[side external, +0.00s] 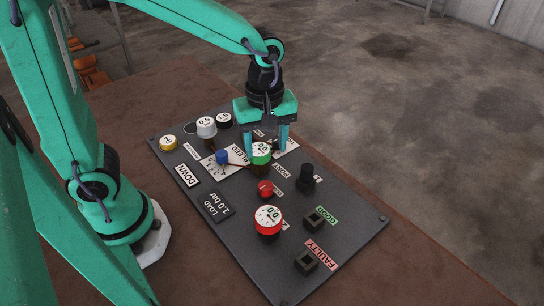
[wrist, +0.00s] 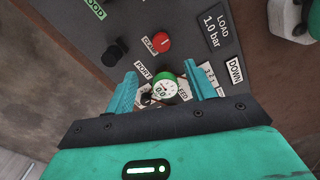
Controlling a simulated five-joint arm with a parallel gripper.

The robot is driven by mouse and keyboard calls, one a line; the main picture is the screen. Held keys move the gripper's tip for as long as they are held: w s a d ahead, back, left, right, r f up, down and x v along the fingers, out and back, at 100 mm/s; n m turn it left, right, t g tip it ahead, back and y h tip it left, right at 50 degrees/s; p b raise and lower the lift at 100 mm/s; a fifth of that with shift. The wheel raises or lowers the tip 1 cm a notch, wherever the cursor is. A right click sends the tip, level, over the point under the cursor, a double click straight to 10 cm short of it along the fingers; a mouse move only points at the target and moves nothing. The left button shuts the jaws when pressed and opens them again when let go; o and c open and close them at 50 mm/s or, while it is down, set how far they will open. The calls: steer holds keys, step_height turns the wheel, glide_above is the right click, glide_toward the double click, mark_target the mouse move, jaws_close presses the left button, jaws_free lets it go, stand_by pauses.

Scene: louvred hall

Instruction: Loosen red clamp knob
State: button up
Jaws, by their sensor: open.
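The red clamp knob (side external: 265,188) is a small round red knob on the dark panel (side external: 235,245), in front of the green-rimmed gauge in the side view. In the wrist view the red knob (wrist: 160,42) lies beyond the fingertips, beside a white label that seems to read CLAMP. My gripper (side external: 265,152) is open, pointing down over the green-rimmed gauge (side external: 261,158), not over the knob. In the wrist view the open fingers (wrist: 160,72) frame that gauge (wrist: 164,87). Whether they touch it is not clear.
A red gauge (side external: 268,220) stands nearer the camera than the knob. A black knob (side external: 306,176) is to its right, a blue knob (side external: 222,157) to its left. The brown table (side external: 400,265) is clear at right.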

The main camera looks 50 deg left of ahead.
mark_target(265, 186)
step_height(265, 186, down, 4)
steer(key=m, duration=1.3)
steer(key=shift+s+m, duration=0.15)
steer(key=shift+m, duration=0.25)
steer(key=shift+f, duration=0.2)
steer(key=shift+f, duration=3.95)
steer(key=shift+f, duration=0.1)
steer(key=shift+f, duration=0.8)
steer(key=shift+c, duration=0.2)
